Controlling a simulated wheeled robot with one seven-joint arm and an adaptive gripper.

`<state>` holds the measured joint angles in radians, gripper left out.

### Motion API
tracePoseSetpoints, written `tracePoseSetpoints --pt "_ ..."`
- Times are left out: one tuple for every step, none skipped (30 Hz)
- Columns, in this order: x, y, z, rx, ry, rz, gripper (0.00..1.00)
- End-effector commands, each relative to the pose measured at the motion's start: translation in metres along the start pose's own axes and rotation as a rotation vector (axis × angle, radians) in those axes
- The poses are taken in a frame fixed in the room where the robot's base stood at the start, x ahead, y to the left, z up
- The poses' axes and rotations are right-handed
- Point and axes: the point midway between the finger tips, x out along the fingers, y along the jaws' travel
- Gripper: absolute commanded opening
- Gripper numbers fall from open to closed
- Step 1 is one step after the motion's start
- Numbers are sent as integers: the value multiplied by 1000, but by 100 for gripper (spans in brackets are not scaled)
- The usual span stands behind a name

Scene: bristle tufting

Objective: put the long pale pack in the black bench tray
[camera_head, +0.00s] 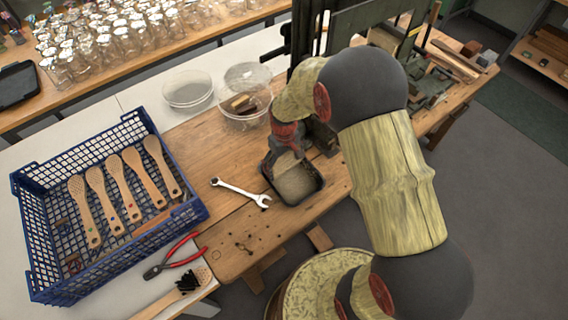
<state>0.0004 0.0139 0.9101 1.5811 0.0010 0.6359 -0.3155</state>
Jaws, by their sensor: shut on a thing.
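The black bench tray (314,196) sits on the wooden bench near its front edge, right of the spanner. A pale, greyish-beige thing (297,184), which looks like the long pale pack, shows just below the fingers, within the tray's outline. Its upper end is hidden by my gripper. I cannot tell whether it touches the tray's floor or hangs just above it.
A blue crate (190,213) with several wooden brushes stands at left. A spanner (240,193), red-handled pliers (172,257) and a dark-bristled brush (188,281) lie nearby. Clear round containers (247,90) stand behind the tray. A dark machine (335,50) rises at the back.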

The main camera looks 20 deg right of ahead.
Motion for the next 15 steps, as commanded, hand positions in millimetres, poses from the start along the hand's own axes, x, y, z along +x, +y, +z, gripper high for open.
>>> tracePoseSetpoints --pt "2 0 0 0 0 0 60" --pt "3 0 0 0 0 0 60" --pt "4 0 0 0 0 0 60" --pt "4 0 0 0 0 0 60" --pt "3 0 0 0 1 0 60" --pt "3 0 0 0 0 0 87" --pt "3 0 0 0 0 0 89" --pt "3 0 0 0 0 0 91" --pt "3 0 0 0 0 0 93" --pt "3 0 0 0 0 0 95" --pt "3 0 0 0 0 0 96" --pt "3 0 0 0 0 0 98" --pt "3 0 0 0 0 0 100" --pt "3 0 0 0 0 0 100" --pt "3 0 0 0 0 0 100"
